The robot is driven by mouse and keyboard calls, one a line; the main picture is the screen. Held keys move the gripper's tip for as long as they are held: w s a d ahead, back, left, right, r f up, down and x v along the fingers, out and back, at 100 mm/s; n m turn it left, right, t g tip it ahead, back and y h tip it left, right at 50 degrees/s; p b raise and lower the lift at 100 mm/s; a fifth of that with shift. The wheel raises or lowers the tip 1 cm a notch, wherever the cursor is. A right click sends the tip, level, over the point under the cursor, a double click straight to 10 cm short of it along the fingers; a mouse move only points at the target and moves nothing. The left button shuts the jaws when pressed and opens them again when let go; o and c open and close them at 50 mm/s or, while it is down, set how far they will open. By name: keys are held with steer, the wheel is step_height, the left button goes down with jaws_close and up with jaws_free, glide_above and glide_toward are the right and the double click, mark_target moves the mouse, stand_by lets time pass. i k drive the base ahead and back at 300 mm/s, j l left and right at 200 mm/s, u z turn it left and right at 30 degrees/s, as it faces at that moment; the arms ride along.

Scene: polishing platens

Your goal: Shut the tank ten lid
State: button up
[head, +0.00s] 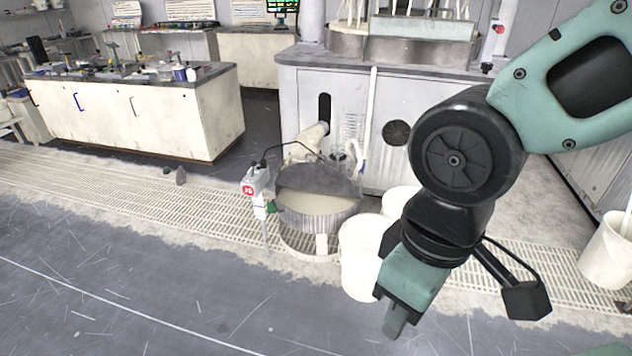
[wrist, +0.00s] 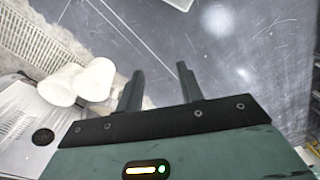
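A round ribbed metal tank (head: 312,216) stands in a floor recess at the centre of the head view, with pale liquid showing inside. Its dark grey lid (head: 318,180) is raised over the back part, leaving the front open. A white device with a red round label (head: 248,190) stands at its left; I cannot read the number surely. My gripper (head: 395,322) hangs to the right of and nearer than the tank, apart from it. In the wrist view my gripper (wrist: 160,84) has its fingers apart with nothing between them. The tank is not clearly seen there.
White buckets (head: 360,262) stand between the tank and my arm; they also show in the wrist view (wrist: 94,79). A grey cabinet (head: 396,165) with pipes is behind the tank. A workbench (head: 150,115) stands at left. The front left floor is clear.

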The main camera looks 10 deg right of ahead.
mark_target(309, 176)
steer(key=i+u, duration=0.45)
steer(key=i, duration=2.05)
